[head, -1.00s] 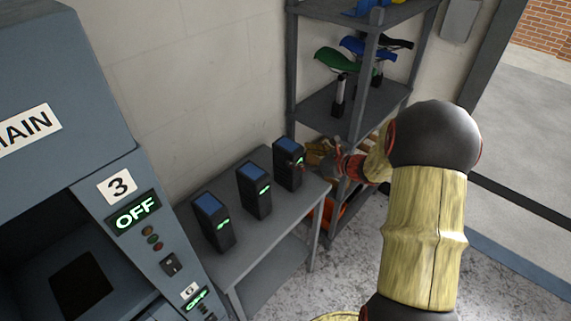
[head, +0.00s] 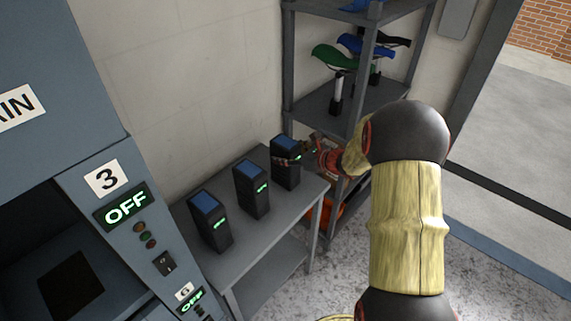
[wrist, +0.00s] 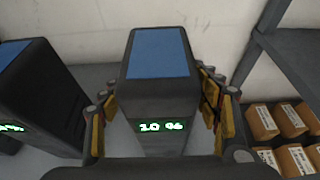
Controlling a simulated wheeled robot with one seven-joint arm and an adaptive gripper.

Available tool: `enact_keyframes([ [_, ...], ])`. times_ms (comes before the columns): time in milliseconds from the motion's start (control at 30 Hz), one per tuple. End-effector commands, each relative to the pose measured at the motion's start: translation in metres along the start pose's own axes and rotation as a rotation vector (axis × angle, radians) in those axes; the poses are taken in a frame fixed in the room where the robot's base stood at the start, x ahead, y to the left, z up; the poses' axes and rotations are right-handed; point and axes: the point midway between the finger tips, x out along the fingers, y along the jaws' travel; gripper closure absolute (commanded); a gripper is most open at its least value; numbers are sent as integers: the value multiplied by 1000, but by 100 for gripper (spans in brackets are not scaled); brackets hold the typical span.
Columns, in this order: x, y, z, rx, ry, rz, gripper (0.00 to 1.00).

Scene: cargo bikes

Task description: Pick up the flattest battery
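Three dark batteries with blue tops and green displays stand upright on a grey table (head: 262,243). They are the left battery (head: 211,230), the middle battery (head: 251,195) and the right battery (head: 285,172). My gripper (head: 299,154) is at the right battery. In the wrist view that battery (wrist: 158,95) stands between my open fingers (wrist: 160,118), one on each side, with no clear contact. Its display seems to read 10 %. The middle battery (wrist: 40,95) is partly in view at left, its reading cut off. The other readings are too small to tell.
A grey cabinet (head: 75,165) with number 3 and OFF displays stands at left. A grey shelf rack (head: 335,105) with bike saddles stands behind and right of the table. Boxes (wrist: 290,120) sit low at right in the wrist view. The wall is close behind the batteries.

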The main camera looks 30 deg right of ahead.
Motion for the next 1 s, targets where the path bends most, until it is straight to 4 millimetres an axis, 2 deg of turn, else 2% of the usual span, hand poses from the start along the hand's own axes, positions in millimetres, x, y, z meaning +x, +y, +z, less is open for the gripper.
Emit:
enact_keyframes([
  [1000, 0, 0, 0, 0, 0, 0, 98],
])
